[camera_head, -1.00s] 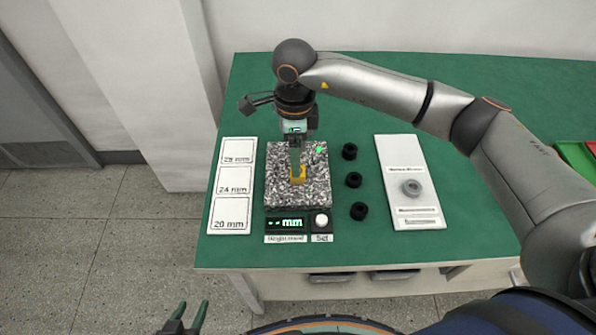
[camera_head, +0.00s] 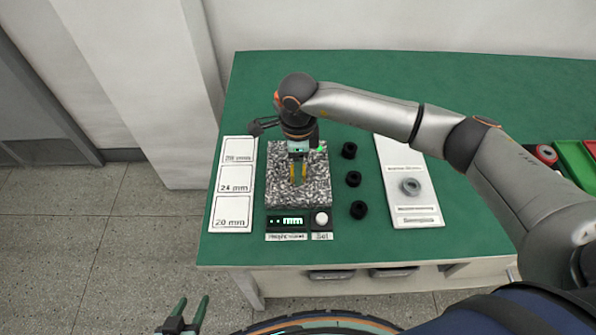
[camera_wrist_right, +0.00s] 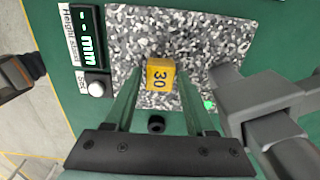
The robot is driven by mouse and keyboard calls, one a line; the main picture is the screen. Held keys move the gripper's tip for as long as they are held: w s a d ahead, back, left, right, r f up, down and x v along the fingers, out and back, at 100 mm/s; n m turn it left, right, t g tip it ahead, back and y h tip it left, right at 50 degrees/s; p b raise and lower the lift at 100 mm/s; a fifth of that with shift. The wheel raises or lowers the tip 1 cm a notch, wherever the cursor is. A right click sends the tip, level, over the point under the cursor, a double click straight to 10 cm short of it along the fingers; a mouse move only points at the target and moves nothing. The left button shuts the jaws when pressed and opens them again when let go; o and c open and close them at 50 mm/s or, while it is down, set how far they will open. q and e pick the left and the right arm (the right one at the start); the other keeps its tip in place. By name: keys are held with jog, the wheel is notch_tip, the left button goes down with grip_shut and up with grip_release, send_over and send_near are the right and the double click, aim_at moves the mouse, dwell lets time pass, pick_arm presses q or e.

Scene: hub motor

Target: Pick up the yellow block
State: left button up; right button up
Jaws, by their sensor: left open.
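The yellow block (camera_head: 299,170), marked 30, stands on the speckled granite plate (camera_head: 318,195) of the height stand. In the right wrist view the block (camera_wrist_right: 160,75) sits between the two green fingers of my right gripper (camera_wrist_right: 160,82). The fingers point down at the plate, one on each side, with small gaps seeming to show beside the block. In the head view my right gripper (camera_head: 298,176) partly covers the block. My left gripper (camera_head: 187,312) is open and empty at the bottom edge, away from the table.
Height display (camera_head: 286,221) and white knob (camera_head: 321,219) are at the plate's front. Cards marked 20, 24 and 28 mm (camera_head: 233,180) lie to its left. Three black rings (camera_head: 353,180) and a white board with a grey ring (camera_head: 405,160) lie right. Green and red bins (camera_head: 573,155) are far right.

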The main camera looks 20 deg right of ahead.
grip_shut()
jog(key=shift+r, duration=0.1)
dwell(0.5)
